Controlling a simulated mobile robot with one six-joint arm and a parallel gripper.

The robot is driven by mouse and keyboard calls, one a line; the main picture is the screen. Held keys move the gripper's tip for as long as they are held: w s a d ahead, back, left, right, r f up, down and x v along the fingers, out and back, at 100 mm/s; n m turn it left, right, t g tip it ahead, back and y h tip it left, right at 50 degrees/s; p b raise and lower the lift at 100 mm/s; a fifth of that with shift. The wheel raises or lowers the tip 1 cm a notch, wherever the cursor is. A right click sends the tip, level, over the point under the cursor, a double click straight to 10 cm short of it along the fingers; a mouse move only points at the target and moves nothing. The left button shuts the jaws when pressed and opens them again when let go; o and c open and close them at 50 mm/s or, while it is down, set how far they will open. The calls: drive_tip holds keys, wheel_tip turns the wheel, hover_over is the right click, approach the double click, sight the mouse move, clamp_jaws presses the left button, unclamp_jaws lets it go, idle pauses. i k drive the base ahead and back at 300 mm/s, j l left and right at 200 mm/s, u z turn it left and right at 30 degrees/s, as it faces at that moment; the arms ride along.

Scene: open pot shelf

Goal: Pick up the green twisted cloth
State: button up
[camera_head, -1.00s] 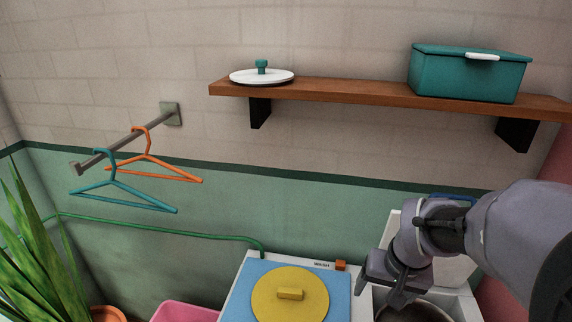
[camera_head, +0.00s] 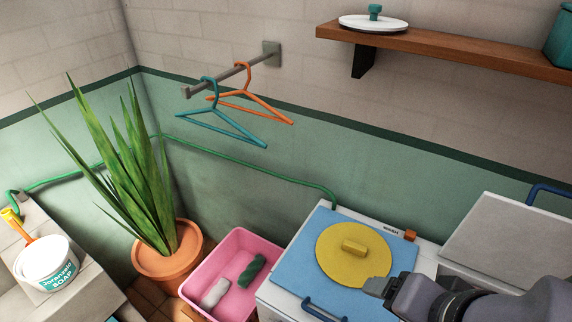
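The green twisted cloth (camera_head: 252,270) lies in the pink tub (camera_head: 206,268) on the floor, in the lower middle of the head view. A white-grey twisted cloth (camera_head: 215,292) lies beside it, to its lower left, apart from it. My gripper (camera_head: 376,287) is at the lower right, over the blue top of the washer, to the right of the tub and away from the cloth. Its fingers are seen from the side and small, so I cannot tell whether they are open or shut.
The washer's blue top (camera_head: 290,262) with a yellow round lid (camera_head: 352,252) stands right of the tub. A potted plant (camera_head: 168,262) stands left of it. A soap bucket (camera_head: 45,262) sits on a ledge at far left. Hangers (camera_head: 236,131) hang from a wall rod above.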

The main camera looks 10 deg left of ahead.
sight(248, 275)
drive_tip(key=u, duration=1.2)
drive_tip(key=i+j+z, duration=0.2)
drive_tip(key=j+z, duration=0.25)
drive_tip(key=j, duration=0.35)
drive_tip(key=i+j+z, duration=0.1)
drive_tip(key=j+z, duration=0.4)
drive_tip(key=j, duration=0.3)
drive_tip(key=j+z, duration=0.45)
drive_tip(key=j, duration=0.4)
drive_tip(key=i, duration=0.45)
